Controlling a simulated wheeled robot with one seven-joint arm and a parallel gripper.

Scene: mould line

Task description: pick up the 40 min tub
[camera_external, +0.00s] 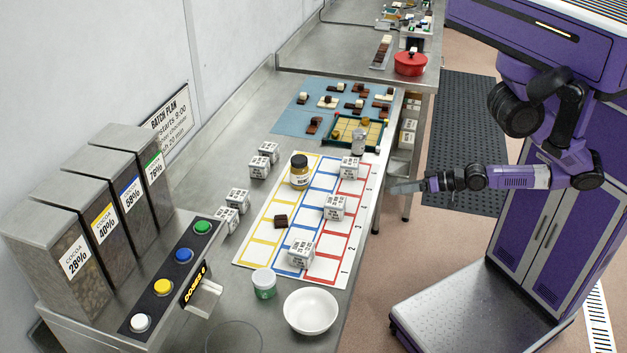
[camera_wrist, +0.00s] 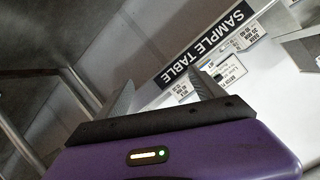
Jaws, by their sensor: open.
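I cannot read which container is the 40 min tub. Several white cube-shaped containers with small black print stand on the counter, among them one at the front of the colour-ruled chart (camera_external: 301,253), one at its middle right (camera_external: 333,207) and one at its far right (camera_external: 350,167). More stand in pairs left of the chart (camera_external: 238,199). A small green-labelled tub with a pale lid (camera_external: 264,284) stands in front of the chart. My gripper (camera_external: 395,188) is open and empty, beside the counter's right edge. In the wrist view its fingers (camera_wrist: 166,88) are apart, with no tub between them.
A dark-lidded jar (camera_external: 299,171) and a brown block (camera_external: 281,221) stand on the chart (camera_external: 262,236). A white bowl (camera_external: 311,311) is at the front. The cocoa dispenser (camera_external: 175,285) is left. A blue mat with chocolates (camera_external: 290,119) lies behind. The wrist view shows a "SAMPLE TABLE" sign (camera_wrist: 207,45).

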